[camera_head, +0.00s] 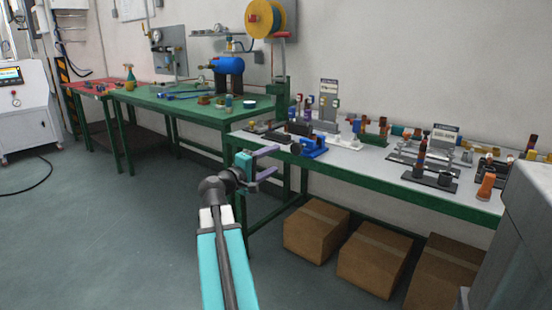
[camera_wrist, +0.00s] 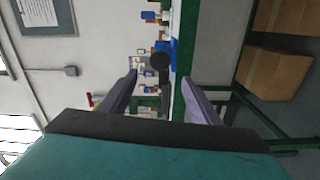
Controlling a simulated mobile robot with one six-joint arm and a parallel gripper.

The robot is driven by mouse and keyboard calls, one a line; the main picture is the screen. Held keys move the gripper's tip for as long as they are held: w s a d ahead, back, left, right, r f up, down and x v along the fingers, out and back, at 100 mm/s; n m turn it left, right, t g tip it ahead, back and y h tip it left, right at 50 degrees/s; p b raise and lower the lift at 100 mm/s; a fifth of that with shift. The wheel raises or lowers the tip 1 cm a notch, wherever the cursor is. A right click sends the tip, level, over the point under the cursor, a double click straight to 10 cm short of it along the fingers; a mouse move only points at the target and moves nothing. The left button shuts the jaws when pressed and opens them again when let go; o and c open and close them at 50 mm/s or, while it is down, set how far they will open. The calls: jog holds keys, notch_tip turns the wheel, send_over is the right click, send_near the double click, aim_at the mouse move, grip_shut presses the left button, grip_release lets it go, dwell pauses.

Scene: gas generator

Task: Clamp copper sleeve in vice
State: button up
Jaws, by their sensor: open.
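My gripper (camera_head: 271,162) is open and empty, held in front of the near edge of the white-topped bench. Its two fingers also show apart in the wrist view (camera_wrist: 160,88). A blue device that looks like the vice (camera_head: 314,147) sits on the bench's front edge, a little right of and beyond my gripper. A blue part at the bench edge also shows between and beyond the fingers in the wrist view (camera_wrist: 173,50). A copper-coloured cylindrical piece (camera_head: 486,187) stands near the bench's right end; I cannot tell whether it is the copper sleeve. The vice jaws are too small to read.
The white-topped bench (camera_head: 385,165) carries several small fittings, stands and signs. A green workbench (camera_head: 180,103) with tools and a blue tank (camera_head: 229,66) stands at left. Cardboard boxes (camera_head: 316,228) lie under the bench. A grey cabinet (camera_head: 515,240) is close at right. The left floor is mostly clear.

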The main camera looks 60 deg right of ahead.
jog(key=shift+w+a+f, duration=0.1)
dwell(0.3)
jog(key=w+a+f+n+t+y, duration=0.15)
jog(key=w+a+f, duration=0.4)
jog(key=f, duration=0.65)
jog(key=w+a+f+t+y, duration=0.1)
jog(key=w+a+f+y, duration=0.35)
jog(key=f, duration=0.75)
jog(key=w+a+f+n+t+y, duration=0.1)
jog(key=w+a+f+t, duration=0.1)
jog(key=w+a+f, duration=0.75)
jog(key=s+a+f+n+g+y, duration=0.1)
jog(key=s+a+f+y, duration=0.25)
jog(key=a+f, duration=1)
jog(key=s+a+f+n+y, duration=0.1)
jog(key=s+a+f+y, duration=0.25)
jog(key=a+f, duration=1)
jog(key=s+a+f+g+y, duration=0.1)
jog(key=s+a+f, duration=0.3)
jog(key=s+a, duration=0.1)
jog(key=s+a+f+g+y, duration=0.1)
jog(key=s+a+f, duration=0.2)
jog(key=s+a, duration=0.3)
jog(key=s+a+f+g+y, duration=0.1)
jog(key=s+a+f, duration=0.3)
jog(key=a, duration=0.4)
jog(key=shift+s+a+f+g, duration=0.1)
jog(key=shift+s+f+g, duration=0.25)
jog(key=shift+s, duration=0.35)
